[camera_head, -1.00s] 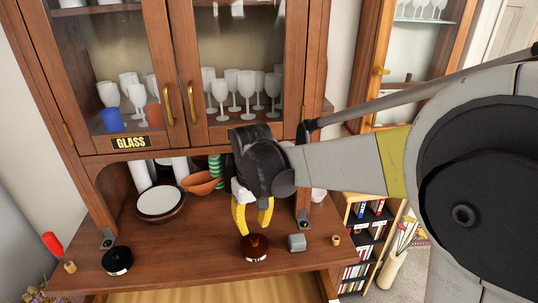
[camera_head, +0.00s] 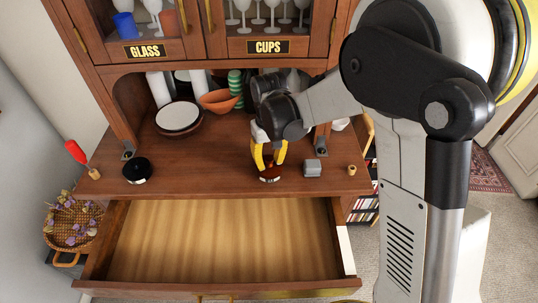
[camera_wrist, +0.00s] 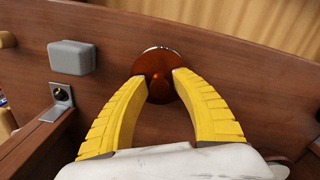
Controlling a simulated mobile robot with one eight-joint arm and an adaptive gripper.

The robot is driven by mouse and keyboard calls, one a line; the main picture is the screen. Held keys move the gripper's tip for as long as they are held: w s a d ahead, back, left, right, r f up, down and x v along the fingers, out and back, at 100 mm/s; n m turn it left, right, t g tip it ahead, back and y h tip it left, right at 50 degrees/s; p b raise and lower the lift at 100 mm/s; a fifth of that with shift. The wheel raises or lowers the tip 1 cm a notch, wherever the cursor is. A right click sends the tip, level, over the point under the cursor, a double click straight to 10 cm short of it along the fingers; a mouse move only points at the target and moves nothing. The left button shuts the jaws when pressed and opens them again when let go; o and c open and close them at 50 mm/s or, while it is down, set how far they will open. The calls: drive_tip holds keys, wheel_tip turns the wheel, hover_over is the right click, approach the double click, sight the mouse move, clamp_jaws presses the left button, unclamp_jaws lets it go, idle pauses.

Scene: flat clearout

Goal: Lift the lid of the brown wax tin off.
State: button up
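The brown wax tin (camera_head: 270,179) stands upright on the cabinet's wooden top near its front edge. Its round, glossy red-brown lid (camera_wrist: 158,62) has a small knob in the middle and shows in the wrist view. My gripper (camera_head: 269,166) is directly over the tin, pointing down. Its two yellow fingers are spread, one at each side of the lid, with the knob between them and clear of both. Whether the fingertips touch the lid's rim is hard to tell. The tin's body is mostly hidden under the lid in the wrist view.
A grey block (camera_head: 312,169) stands close to the tin's right, with a small wooden piece (camera_head: 352,169) beyond. A black round tin (camera_head: 137,170) is at left. Plates (camera_head: 178,116) and an orange bowl (camera_head: 219,100) stand behind. An open, empty drawer (camera_head: 220,240) juts out below.

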sight(269, 158)
drive_tip(key=shift+f, duration=0.1)
clamp_jaws()
drive_tip(key=shift+c, duration=1.9)
unclamp_jaws()
clamp_jaws()
drive_tip(key=shift+r+p, duration=0.5)
drive_tip(key=shift+r, duration=0.3)
drive_tip(key=shift+r+p, duration=1.25)
drive_tip(key=shift+r, duration=0.75)
